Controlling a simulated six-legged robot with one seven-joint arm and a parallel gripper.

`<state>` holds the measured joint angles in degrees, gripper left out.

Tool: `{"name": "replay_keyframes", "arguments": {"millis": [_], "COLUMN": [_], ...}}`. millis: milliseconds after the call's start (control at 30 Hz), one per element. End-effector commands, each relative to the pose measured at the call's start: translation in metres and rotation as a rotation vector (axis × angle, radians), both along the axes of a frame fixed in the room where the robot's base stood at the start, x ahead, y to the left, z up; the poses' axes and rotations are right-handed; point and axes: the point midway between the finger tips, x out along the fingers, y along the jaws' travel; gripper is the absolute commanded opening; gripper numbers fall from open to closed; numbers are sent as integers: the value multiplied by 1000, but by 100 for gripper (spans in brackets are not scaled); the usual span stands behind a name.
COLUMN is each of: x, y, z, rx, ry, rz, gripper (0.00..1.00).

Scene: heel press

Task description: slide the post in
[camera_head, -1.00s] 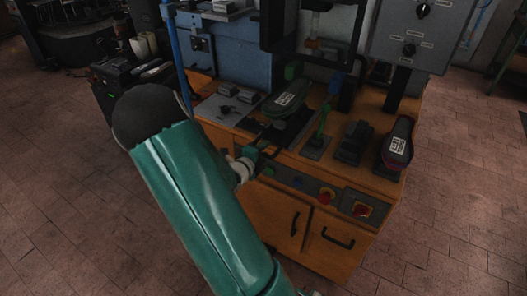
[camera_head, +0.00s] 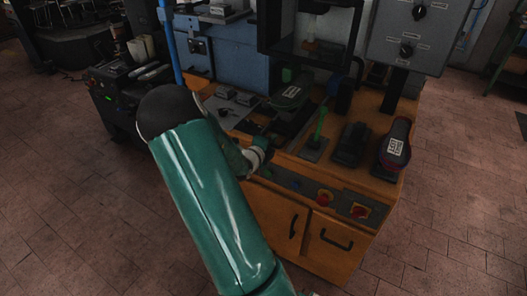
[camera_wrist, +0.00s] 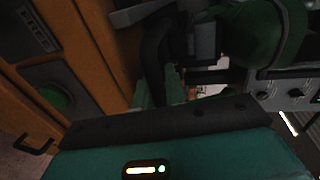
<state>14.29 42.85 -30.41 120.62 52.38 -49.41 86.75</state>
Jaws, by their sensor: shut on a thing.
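A dark shoe with a white label (camera_head: 291,97) sits sole up at the front of the press, beneath its black frame. The post bearing it is mostly hidden under the shoe. My gripper (camera_head: 268,142) is at the front edge of the orange bench, just below and in front of the shoe, partly hidden by my wrist. In the wrist view, my gripper (camera_wrist: 162,92) is shut on a dark curved handle (camera_wrist: 156,52). A large dark green rounded part (camera_wrist: 255,35) shows close at the upper right there.
A second labelled shoe (camera_head: 395,146) stands at the bench's right end. A green upright lever (camera_head: 318,128) and a black block (camera_head: 351,144) stand between. A red button (camera_head: 325,197) is on the front panel. A grey control box (camera_head: 410,35) hangs above.

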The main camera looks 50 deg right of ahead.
Motion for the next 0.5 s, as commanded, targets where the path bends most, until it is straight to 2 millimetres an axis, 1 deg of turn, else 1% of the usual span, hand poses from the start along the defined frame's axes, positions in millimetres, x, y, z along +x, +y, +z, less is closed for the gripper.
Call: {"name": "replay_keyframes", "arguments": {"millis": [33, 100, 200, 300, 500], "x": [1, 3, 5, 6, 6], "y": [-15, -31, -46, -52, -52], "z": [0, 0, 0, 0, 0], "rx": [-3, -2, -1, 0, 0], "ry": [-1, -1, 0, 0, 0], "rz": [-2, -1, 1, 2, 3], "gripper": [0, 0, 0, 0, 0]}}
